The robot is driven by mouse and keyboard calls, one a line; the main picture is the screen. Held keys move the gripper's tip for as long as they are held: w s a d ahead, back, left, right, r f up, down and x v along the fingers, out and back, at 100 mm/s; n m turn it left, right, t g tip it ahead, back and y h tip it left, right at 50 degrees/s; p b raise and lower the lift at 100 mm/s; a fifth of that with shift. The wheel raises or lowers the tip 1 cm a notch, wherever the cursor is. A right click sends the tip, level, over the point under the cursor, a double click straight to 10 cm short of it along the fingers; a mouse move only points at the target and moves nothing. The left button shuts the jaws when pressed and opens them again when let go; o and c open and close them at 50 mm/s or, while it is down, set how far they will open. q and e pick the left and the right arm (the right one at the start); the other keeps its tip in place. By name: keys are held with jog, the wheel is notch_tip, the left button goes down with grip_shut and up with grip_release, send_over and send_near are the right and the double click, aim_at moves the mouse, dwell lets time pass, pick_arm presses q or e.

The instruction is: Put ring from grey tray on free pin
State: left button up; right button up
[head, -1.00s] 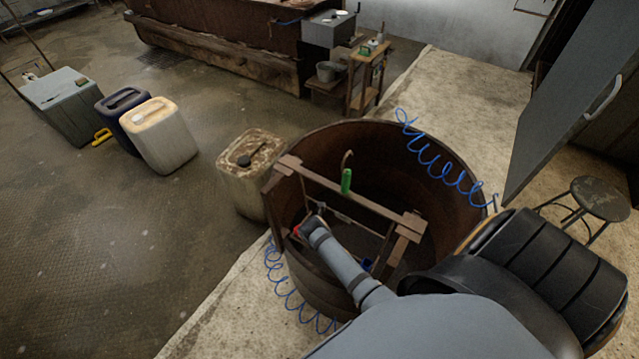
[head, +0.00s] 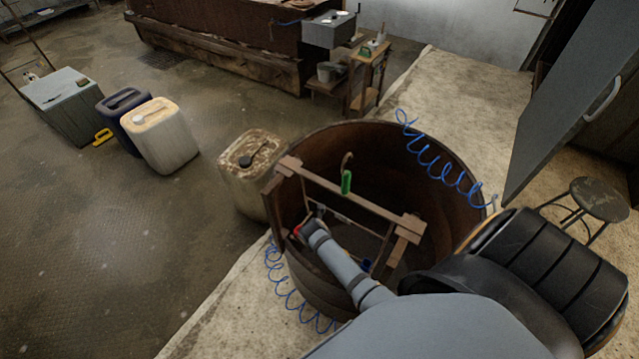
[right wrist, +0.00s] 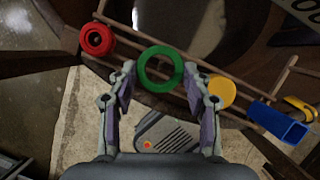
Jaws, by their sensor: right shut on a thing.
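My right gripper (right wrist: 160,72) has one finger on each side of a green ring (right wrist: 142,72) in the right wrist view and is shut on it. The ring is seen nearly face-on, its hole open. In the head view my right arm ends inside the large round tub, and its fingers are hard to make out. A red ring-like piece (right wrist: 97,40) and a yellow disc (right wrist: 221,91) are by the wooden rails on either side of the green ring. I cannot make out a grey tray or a free pin for certain. My left gripper is not in view.
A wooden frame (head: 380,208) crosses the tub (head: 440,205). A curved hook and a green piece (head: 346,182) are at its top beam. A rusty can (head: 245,190) stands left of the tub, a stool (head: 600,199) right.

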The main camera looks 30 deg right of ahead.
jog(key=shift+f+b, duration=0.45)
jog(key=shift+f, duration=0.9)
jog(key=o, duration=1.2)
jog(key=shift+o, duration=0.2)
jog(key=shift+r, duration=0.1)
jog(key=v, duration=1.2)
